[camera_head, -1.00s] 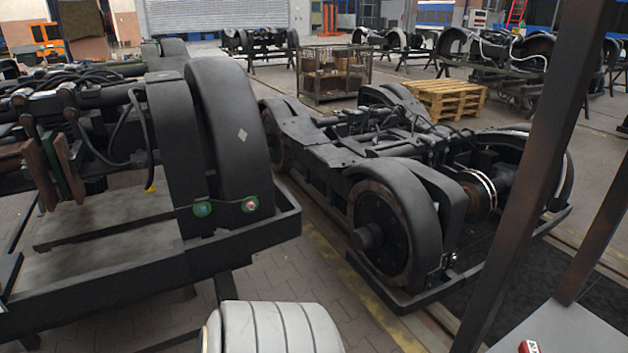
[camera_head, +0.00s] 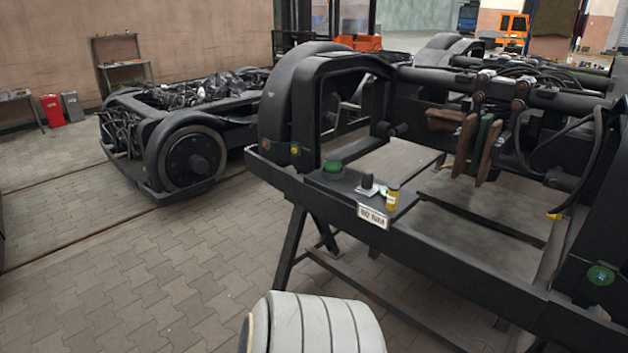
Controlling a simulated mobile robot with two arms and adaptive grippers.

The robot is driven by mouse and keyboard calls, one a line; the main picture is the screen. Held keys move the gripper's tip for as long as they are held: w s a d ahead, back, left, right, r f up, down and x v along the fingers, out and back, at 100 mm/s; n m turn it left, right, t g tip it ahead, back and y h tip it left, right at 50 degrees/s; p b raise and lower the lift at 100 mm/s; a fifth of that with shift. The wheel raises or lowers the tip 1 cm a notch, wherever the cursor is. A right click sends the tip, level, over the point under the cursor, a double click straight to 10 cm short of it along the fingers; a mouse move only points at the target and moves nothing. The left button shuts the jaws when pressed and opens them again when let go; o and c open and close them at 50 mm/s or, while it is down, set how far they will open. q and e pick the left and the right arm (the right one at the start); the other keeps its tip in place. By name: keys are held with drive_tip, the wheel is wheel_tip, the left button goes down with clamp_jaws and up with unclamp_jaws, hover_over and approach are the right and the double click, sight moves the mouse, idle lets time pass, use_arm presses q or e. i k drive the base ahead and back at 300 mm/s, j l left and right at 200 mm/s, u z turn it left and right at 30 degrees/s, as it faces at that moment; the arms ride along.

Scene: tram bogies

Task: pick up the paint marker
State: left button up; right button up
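A small yellow cylinder with a dark top (camera_head: 392,197), which looks like the paint marker, stands on a dark ledge (camera_head: 345,189) at the near left corner of the bogie frame. To its left on the ledge are a small dark-and-white item (camera_head: 367,186) and a round green item (camera_head: 333,167). A white plate with lettering (camera_head: 373,216) is at the ledge's front edge. Neither of my grippers is in view. Only a pale ribbed part of mine shows at the bottom.
The bogie frame (camera_head: 470,262) rests on dark trestle legs and fills the right side. Another bogie (camera_head: 188,158) stands on the floor at left. Red (camera_head: 53,111) and grey (camera_head: 73,107) bins are near the wall. Paved floor at front left is clear.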

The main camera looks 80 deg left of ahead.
sight(394, 190)
drive_tip(key=u, duration=2.25)
